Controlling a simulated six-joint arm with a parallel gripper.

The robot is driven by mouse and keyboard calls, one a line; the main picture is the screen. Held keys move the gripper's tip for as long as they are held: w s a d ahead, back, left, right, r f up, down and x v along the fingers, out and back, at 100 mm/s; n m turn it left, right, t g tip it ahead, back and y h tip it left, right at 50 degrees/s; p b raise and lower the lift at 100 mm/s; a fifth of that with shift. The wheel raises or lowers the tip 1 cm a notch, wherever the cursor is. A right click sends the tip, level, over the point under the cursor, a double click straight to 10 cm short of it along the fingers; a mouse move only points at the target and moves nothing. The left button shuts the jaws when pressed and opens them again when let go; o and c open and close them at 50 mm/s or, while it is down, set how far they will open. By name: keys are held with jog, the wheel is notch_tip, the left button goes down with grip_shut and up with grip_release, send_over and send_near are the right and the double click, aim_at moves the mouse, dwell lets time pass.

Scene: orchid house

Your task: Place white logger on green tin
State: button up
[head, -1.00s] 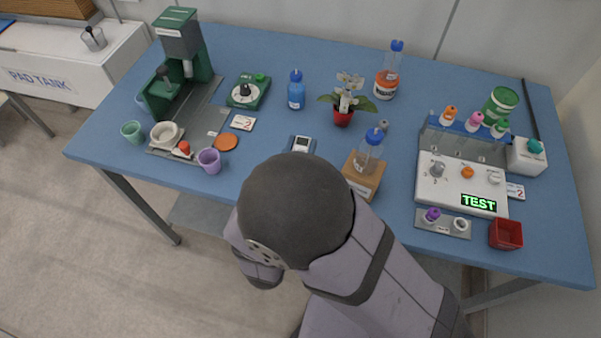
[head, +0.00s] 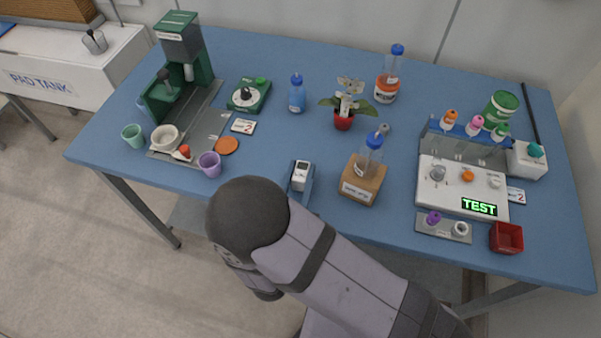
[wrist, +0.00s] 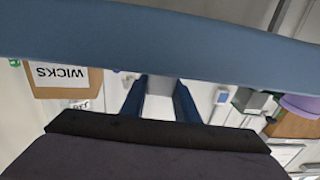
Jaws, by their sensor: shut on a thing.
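The white logger (head: 301,173) is a small white block with a dark screen, near the front edge of the blue table in the head view. My gripper (head: 302,180) is shut on it, with blue fingers at its sides. In the wrist view the pale logger (wrist: 158,108) shows between the two blue fingers (wrist: 160,88). The green tin (head: 501,106), with a pale label, stands at the back right of the table, well away from my gripper. The wrist view does not show the tin.
A wooden block (head: 361,187) with a blue-capped bottle stands just right of my gripper. A potted orchid (head: 343,121) is behind it. The white test station (head: 440,200) with tubes and a white box (head: 527,160) stand in front of the tin. A dark rod lies right of the tin.

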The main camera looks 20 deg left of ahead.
jog(key=shift+f, duration=0.2)
jog(key=shift+f, duration=0.15)
jog(key=o, duration=1.1)
jog(key=s, duration=0.1)
jog(key=s+b, duration=0.1)
jog(key=s, duration=0.1)
jog(key=s+b, duration=0.1)
jog(key=s, duration=0.1)
jog(key=shift+s+a+f, duration=0.15)
jog(key=shift+a, duration=0.1)
jog(key=shift+o, duration=0.4)
jog(key=shift+s+d, duration=0.1)
jog(key=shift+s, duration=0.95)
